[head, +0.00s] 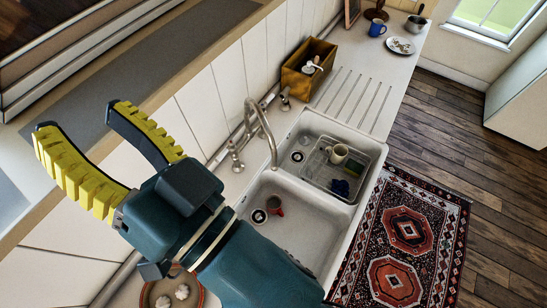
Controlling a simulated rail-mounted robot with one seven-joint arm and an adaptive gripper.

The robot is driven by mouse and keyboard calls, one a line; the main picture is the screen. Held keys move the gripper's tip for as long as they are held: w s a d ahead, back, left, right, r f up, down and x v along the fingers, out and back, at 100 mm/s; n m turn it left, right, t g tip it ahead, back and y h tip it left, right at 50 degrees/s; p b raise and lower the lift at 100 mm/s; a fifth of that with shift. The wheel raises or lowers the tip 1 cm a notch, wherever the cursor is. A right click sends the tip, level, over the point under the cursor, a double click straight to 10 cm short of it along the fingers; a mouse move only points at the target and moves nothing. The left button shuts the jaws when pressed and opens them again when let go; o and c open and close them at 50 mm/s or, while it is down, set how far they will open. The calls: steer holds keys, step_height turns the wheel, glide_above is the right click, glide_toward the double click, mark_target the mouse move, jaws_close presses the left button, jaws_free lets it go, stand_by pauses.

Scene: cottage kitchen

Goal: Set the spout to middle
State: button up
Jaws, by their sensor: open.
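The metal spout (264,125) rises from the tap at the back of the double sink (318,195), by the wall. It arcs over, and its tip shows near the back end of the divider between the two basins. From this angle I cannot tell exactly which basin the tip is over. A tap handle (235,157) stands to its left and another fitting (285,98) to its right. My gripper (82,116), with yellow ribbed fingers, is open and empty. It is in the upper left of the picture, well apart from the spout.
The far basin holds a rack (322,170) with a pale mug (338,153) and a sponge (353,168). A wooden box (308,68) stands behind the grooved drainboard. A bowl (172,292) sits at bottom left.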

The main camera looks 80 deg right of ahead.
steer(key=s+d+f+m+g+h+b, duration=0.2)
steer(key=f, duration=0.3)
steer(key=s+d+f+m+g+h+b, duration=0.1)
steer(key=s+d+f+g+h+b, duration=0.15)
steer(key=f, duration=0.35)
steer(key=n+g+h+b, duration=0.15)
steer(key=g+b, duration=0.55)
steer(key=b, duration=0.8)
glide_toward(275, 160)
steer(key=shift+h, duration=0.4)
steer(key=p+x, duration=0.1)
steer(key=x, duration=0.2)
steer(key=p+x, duration=0.2)
steer(key=x, duration=0.1)
steer(key=p+x, duration=0.2)
steer(key=x, duration=0.2)
steer(key=shift+w+f, duration=0.1)
steer(key=shift+f, duration=0.15)
steer(key=shift+w+d+f+p, duration=0.1)
steer(key=shift+w+d+p, duration=0.1)
steer(key=shift+d+p, duration=0.15)
jaws_close()
